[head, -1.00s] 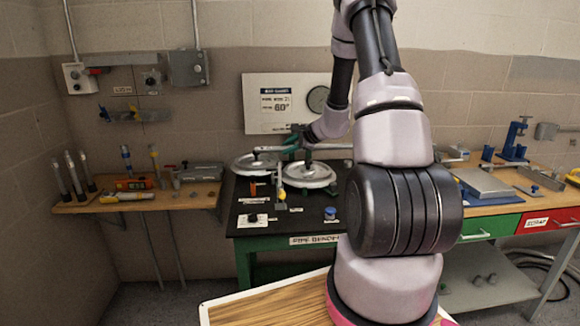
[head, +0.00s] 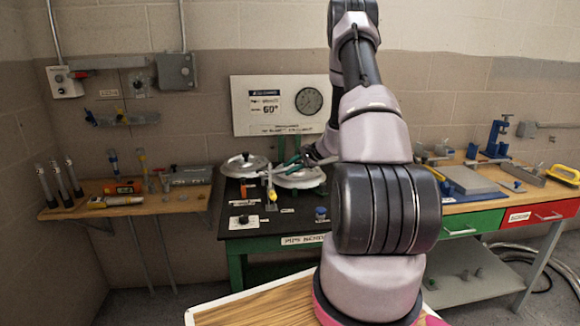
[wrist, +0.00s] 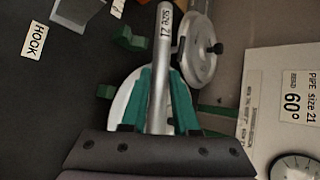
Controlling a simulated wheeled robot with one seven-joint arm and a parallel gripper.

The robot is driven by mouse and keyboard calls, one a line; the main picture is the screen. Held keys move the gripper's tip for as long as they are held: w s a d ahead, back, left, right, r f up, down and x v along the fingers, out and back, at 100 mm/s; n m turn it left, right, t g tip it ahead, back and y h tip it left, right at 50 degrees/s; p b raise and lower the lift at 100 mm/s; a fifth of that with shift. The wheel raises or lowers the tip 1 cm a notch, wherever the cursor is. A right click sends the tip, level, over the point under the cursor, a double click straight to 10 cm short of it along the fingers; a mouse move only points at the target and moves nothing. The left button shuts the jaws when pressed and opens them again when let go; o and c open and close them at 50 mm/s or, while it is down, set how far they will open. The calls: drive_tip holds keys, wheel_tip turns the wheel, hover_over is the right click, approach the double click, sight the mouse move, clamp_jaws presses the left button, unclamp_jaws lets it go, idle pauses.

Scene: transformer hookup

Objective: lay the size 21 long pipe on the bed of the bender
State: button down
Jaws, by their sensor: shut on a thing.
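The long pipe (wrist: 163,55), marked "size 21", is a straight grey tube. In the wrist view my gripper (wrist: 162,88) has its green fingers shut on it, with the marked end extending past the fingertips. In the head view my gripper (head: 292,164) is over the bender (head: 250,222), a dark-topped green bench with a left round disc (head: 243,165) and a right one (head: 300,178). In the wrist view the pipe passes over a pale disc (wrist: 122,108) and beside a grey disc with a black knob (wrist: 196,60). I cannot tell whether the pipe touches the bed.
A sign (head: 265,105) reading size 21 and 60° stands behind the bender. A wooden shelf (head: 150,208) with upright tubes and tools is at left. A workbench (head: 455,208) with green and red drawers is at right. My arm hides the space between.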

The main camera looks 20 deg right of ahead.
drive_tip(key=shift+f, duration=2.65)
drive_tip(key=c, duration=0.6)
unclamp_jaws()
drive_tip(key=v, duration=1)
drive_tip(key=shift+s+d+r, duration=0.15)
drive_tip(key=shift+s+d, duration=0.05)
drive_tip(key=shift+s, duration=0.1)
